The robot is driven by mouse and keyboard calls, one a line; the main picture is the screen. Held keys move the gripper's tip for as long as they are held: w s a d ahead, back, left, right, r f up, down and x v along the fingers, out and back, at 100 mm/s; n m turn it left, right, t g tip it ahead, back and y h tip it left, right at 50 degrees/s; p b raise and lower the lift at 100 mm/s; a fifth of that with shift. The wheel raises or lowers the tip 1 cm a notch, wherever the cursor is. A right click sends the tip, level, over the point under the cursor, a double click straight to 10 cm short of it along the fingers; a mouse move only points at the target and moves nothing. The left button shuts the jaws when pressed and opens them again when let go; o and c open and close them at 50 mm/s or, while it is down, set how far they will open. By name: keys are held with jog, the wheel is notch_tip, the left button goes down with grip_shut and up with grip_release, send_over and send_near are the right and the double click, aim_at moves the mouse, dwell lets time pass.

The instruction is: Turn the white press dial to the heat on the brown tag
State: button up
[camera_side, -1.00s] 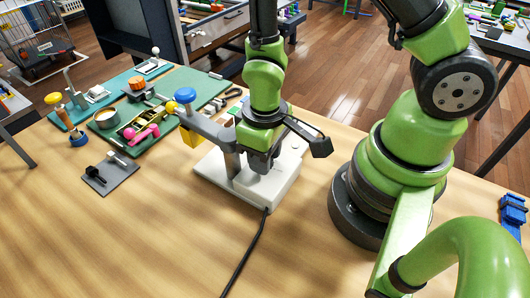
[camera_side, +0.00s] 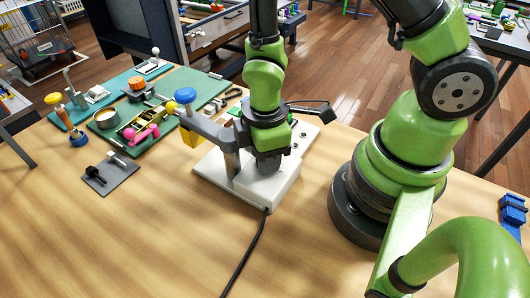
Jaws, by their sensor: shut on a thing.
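A black cable (camera_side: 245,252) runs to the front. The front left table is clear.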

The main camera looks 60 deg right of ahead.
jog(key=shift+n, duration=0.4)
jog(key=o, duration=0.9)
jog(key=shift+o, duration=0.2)
jog(key=shift+r, duration=0.1)
notch_tip(320, 180, up, 10)
